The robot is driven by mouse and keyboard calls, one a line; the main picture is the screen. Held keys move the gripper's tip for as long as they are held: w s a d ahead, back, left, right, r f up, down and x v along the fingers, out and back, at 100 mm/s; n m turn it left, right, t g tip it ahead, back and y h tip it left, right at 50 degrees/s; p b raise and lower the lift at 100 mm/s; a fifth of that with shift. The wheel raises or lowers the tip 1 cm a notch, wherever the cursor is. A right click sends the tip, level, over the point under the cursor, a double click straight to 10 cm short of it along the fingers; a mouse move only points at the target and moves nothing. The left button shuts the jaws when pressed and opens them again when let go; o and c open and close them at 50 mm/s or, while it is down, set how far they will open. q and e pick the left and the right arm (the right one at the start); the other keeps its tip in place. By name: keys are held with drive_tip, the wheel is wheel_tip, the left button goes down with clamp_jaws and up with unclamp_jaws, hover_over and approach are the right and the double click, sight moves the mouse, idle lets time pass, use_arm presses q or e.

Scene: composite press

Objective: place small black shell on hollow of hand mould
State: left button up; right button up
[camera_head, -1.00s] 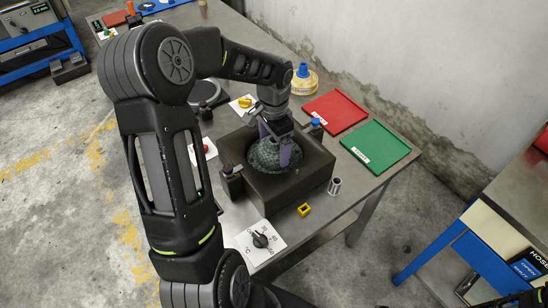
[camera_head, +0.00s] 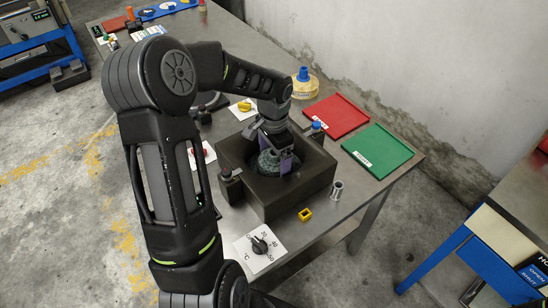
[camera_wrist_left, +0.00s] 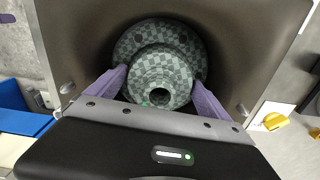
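The small black shell (camera_head: 269,164) is a dark grey-green, checkered, stepped round piece. It sits low in the hollow of the dark block mould (camera_head: 296,194), whose walls partly hide it. The wrist view shows the shell (camera_wrist_left: 160,75) from above, with a small dark hole in its narrower step. My left gripper (camera_head: 272,160) points down into the hollow. Its two purple fingers (camera_wrist_left: 160,84) stand on either side of the narrower step. Whether they press on it or stand slightly apart is unclear. My right gripper is not in view.
A red tray (camera_head: 336,115) and a green tray (camera_head: 377,150) lie right of the mould. A metal cylinder (camera_head: 336,190) and a yellow block (camera_head: 305,214) stand near its front. A dial plate (camera_head: 260,246) lies at the front edge, and a yellow-knobbed switch (camera_head: 245,105) behind.

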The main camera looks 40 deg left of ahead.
use_arm(q)
drive_tip(key=shift+o, duration=0.8)
drive_tip(key=shift+r, duration=0.1)
wheel_tip(320, 180, up, 12)
drive_tip(key=p, duration=0.9)
drive_tip(key=shift+r, duration=0.15)
